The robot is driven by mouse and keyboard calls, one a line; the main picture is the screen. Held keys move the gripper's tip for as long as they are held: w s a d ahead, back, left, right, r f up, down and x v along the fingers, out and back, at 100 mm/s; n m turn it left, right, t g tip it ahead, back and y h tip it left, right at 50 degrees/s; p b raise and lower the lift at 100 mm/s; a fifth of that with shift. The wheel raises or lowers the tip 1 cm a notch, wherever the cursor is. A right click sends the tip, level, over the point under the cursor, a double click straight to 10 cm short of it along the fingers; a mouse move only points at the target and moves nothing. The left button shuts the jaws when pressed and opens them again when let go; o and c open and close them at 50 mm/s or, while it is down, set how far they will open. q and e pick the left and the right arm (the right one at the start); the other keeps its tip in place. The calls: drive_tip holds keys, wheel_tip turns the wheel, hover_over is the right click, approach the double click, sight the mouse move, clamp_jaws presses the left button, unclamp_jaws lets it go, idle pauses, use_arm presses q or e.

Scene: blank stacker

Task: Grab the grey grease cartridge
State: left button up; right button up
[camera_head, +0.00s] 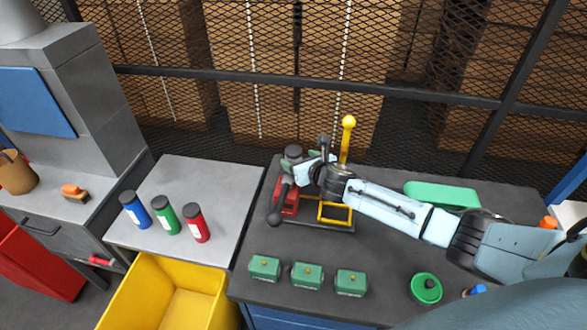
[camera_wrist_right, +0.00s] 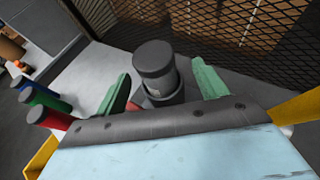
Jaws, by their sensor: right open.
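The grey grease cartridge (camera_head: 293,152) stands at the back left of the dark bench, beside the red press. In the right wrist view the cartridge (camera_wrist_right: 155,62) has a dark grey cap and sits upright in a dark round base or holder. My right gripper (camera_head: 303,163) reaches in from the right. Its green fingers (camera_wrist_right: 163,80) are open, one on each side of the cartridge in the picture, with gaps visible. I cannot tell whether the fingertips are level with it. Part of the cartridge is hidden by the gripper in the head view. My left gripper is not in view.
A red press (camera_head: 287,197) with a yellow frame (camera_head: 335,213) and yellow-knobbed lever (camera_head: 346,140) stands close by. Blue (camera_head: 134,210), green (camera_head: 166,215) and red (camera_head: 195,223) cartridges stand on the pale table. Three green blocks (camera_head: 307,275) line the bench front. A mesh fence (camera_head: 290,60) is behind.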

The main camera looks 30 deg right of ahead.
drive_tip(key=shift+w+f, duration=0.1)
drive_tip(key=shift+w, duration=0.25)
drive_tip(key=shift+a+b+x, duration=0.2)
drive_tip(key=shift+b+x, duration=0.15)
drive_tip(key=shift+x, duration=2.05)
drive_tip(key=c, duration=1.1)
drive_tip(key=shift+o, duration=0.2)
